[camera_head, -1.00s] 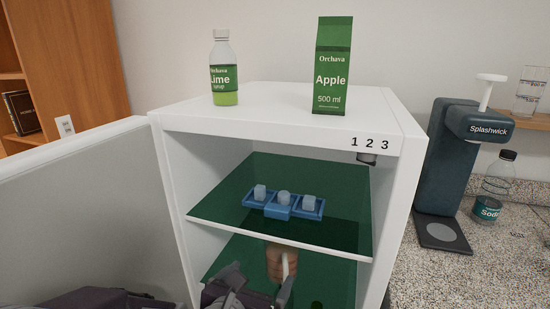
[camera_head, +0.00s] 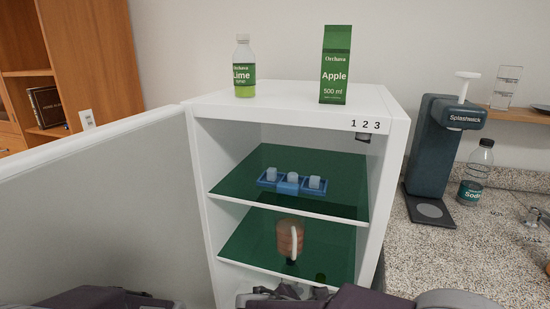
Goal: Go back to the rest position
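Part of one of my arms, with grey gripper parts (camera_head: 275,293), shows at the bottom edge, just below the lower shelf of the open white cabinet (camera_head: 200,170). Its fingertips are not clear, so I cannot tell whether it is open or shut. A dark link of my other arm shows at the bottom left, with its gripper out of view. A brown ribbed mug-like thing (camera_head: 287,236) with a pale handle stands on the lower green shelf (camera_head: 245,245), apart from the grippers. A blue tray (camera_head: 288,188) with pale cubes sits on the upper shelf.
The cabinet door (camera_head: 110,200) stands open at the left. A lime syrup bottle (camera_head: 244,72) and an apple carton (camera_head: 335,70) stand on top. A dispenser (camera_head: 432,150) and a soda bottle (camera_head: 475,175) stand on the speckled counter (camera_head: 450,235) at the right.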

